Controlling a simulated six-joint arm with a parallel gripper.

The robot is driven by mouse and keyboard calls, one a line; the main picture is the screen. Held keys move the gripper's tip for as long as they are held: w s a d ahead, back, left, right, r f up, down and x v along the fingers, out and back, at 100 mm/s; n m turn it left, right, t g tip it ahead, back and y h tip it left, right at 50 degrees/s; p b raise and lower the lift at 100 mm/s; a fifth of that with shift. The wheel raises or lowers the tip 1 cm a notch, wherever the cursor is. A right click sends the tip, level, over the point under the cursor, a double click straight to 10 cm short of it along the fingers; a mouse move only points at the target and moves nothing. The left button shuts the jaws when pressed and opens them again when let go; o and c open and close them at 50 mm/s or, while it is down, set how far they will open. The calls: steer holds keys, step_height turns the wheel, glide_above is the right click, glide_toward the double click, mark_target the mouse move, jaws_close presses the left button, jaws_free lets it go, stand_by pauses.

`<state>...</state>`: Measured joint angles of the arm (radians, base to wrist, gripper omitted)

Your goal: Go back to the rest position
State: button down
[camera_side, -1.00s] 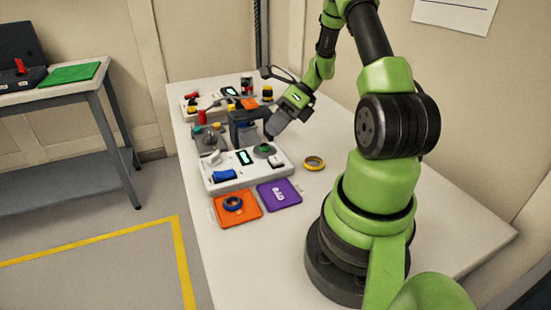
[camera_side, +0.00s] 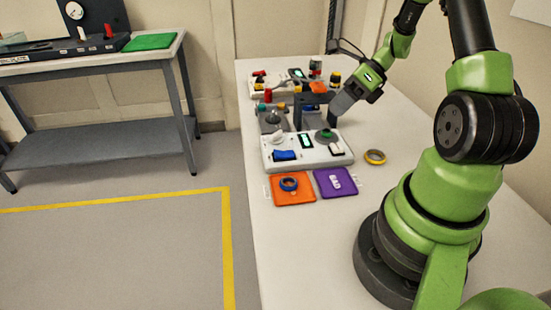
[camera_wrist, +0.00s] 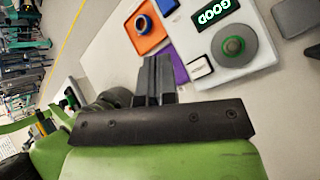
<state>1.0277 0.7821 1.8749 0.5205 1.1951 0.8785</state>
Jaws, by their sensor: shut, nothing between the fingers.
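My gripper (camera_side: 338,106) is at the far side of the table, above and just behind the near white console (camera_side: 310,160). Its fingers point down and left, and nothing shows between them. In the wrist view my gripper (camera_wrist: 155,62) has both fingers together. The rest position itself is not marked in either view.
An orange tray (camera_side: 298,200) with a blue tape roll (camera_side: 288,184) and a purple tray (camera_side: 345,188) lie before the console. A dark upright frame (camera_side: 300,110) and a second console (camera_side: 262,90) stand behind. The table front is clear.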

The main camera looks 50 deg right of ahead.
steer(key=w+a+r+n+g+h, duration=0.1)
steer(key=a+r+n+g+h, duration=0.1)
steer(key=a+r+n, duration=0.6)
steer(key=s+a+r+n+t+h, duration=0.1)
steer(key=s+a+r+n, duration=0.4)
steer(key=n, duration=0.5)
steer(key=s+a+r+n+t+h, duration=0.1)
steer(key=s+a+r+n+t, duration=0.2)
steer(key=n, duration=0.8)
steer(key=shift+s+a+r+h, duration=0.4)
steer(key=shift+s+a+r, duration=0.7)
steer(key=shift+a, duration=1.15)
steer(key=shift+w+r, duration=0.1)
steer(key=shift+w, duration=0.05)
